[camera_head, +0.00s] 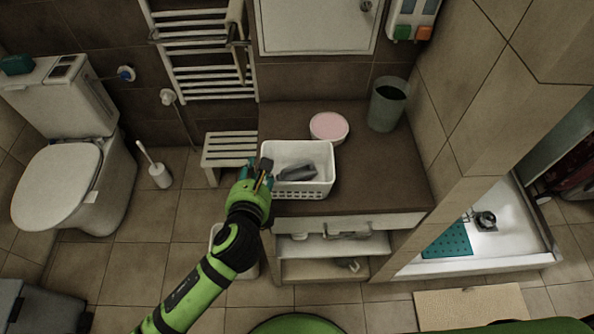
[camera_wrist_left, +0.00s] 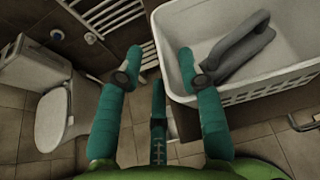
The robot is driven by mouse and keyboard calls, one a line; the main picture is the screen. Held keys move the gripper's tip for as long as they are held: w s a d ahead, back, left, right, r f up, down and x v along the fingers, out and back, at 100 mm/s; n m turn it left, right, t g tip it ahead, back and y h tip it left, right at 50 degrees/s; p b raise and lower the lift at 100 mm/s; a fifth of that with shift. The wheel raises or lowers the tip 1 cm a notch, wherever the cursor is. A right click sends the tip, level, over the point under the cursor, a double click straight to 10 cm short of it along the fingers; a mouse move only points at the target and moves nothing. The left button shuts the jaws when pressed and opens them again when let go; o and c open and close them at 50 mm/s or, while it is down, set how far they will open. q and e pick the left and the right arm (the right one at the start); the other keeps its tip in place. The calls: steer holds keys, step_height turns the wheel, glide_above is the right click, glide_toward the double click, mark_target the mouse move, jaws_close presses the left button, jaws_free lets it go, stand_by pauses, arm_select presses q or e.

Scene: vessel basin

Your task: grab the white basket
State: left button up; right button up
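The white basket (camera_head: 298,188) stands on the brown counter, with slotted sides and a dark grey item (camera_head: 298,172) lying inside. My left gripper (camera_head: 260,172) is at the basket's left side. In the left wrist view, the basket (camera_wrist_left: 265,88) fills the upper right. The teal fingers of my left gripper (camera_wrist_left: 158,65) are spread apart. The right finger overlaps the basket's left wall and the left finger is outside it; I cannot tell whether any finger touches. The grey item (camera_wrist_left: 238,50) also shows there. My right gripper is not in view.
On the counter (camera_head: 385,185) are a pink-topped round container (camera_head: 329,127) behind the basket and a grey-green bin (camera_head: 388,104) at the back right. A slatted stool (camera_head: 228,148) stands left of the counter. A toilet (camera_head: 62,180) and brush (camera_head: 156,172) are further left.

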arm_select(q)
steer(key=x, duration=0.5)
steer(key=shift+s+p, duration=0.1)
steer(key=shift+p, duration=0.2)
jaws_close()
